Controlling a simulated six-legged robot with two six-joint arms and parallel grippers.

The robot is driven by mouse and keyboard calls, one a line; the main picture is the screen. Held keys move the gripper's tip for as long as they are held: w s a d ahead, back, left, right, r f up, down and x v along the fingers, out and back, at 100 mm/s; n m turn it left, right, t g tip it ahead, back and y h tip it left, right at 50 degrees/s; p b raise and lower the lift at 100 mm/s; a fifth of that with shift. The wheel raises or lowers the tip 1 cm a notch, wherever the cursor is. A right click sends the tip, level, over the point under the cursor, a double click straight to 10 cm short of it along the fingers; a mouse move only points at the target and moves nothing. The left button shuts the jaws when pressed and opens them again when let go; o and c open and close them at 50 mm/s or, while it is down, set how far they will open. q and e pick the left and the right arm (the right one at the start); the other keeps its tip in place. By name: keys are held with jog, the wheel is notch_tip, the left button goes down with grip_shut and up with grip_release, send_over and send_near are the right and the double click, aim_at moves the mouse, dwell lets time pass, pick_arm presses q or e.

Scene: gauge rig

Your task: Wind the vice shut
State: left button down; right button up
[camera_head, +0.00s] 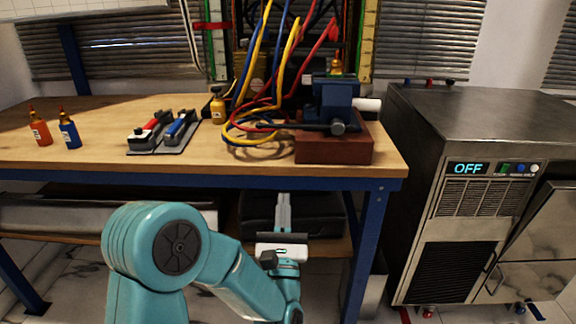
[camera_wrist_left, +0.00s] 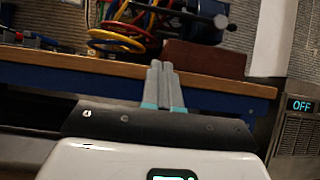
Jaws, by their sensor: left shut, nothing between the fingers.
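The blue vice (camera_head: 334,100) stands on a red-brown block (camera_head: 333,148) at the right end of the workbench. Its dark handle bar with a round knob (camera_head: 338,127) faces the front. A white cylinder (camera_head: 367,105) shows at the vice's right side. My left gripper (camera_head: 284,199) is shut and empty, pointing up in front of the bench edge, below and left of the vice and apart from it. In the left wrist view the shut fingers (camera_wrist_left: 160,70) show in front of the block (camera_wrist_left: 205,57), with the vice (camera_wrist_left: 195,22) partly cut off at the top. My right gripper is not in view.
Yellow, red and blue hoses (camera_head: 255,120) lie coiled left of the vice. A metal machine reading OFF (camera_head: 468,168) stands right of the bench. A dark case (camera_head: 318,218) sits on the lower shelf.

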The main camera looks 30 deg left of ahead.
aim_at(284, 126)
pick_arm(q)
jog(key=s+r+p+x, duration=0.1)
jog(key=p+x, duration=0.3)
jog(key=x, duration=0.9)
jog(key=shift+s+d+r, duration=0.25)
jog(key=shift+d+r, duration=0.15)
jog(key=shift+r, duration=0.3)
notch_tip(284, 126, up, 4)
jog(key=m+t+h+b, duration=0.1)
jog(key=m+h, duration=0.1)
jog(key=m, duration=0.1)
jog(key=m+t+h+b, duration=0.1)
jog(key=m+h+b, duration=0.1)
jog(key=m+h, duration=0.1)
jog(key=shift+s+a+m, duration=0.15)
jog(key=shift+m, duration=0.65)
jog(key=shift+r+m+h, duration=0.2)
jog(key=shift+m+h, duration=0.2)
jog(key=shift+f, duration=0.1)
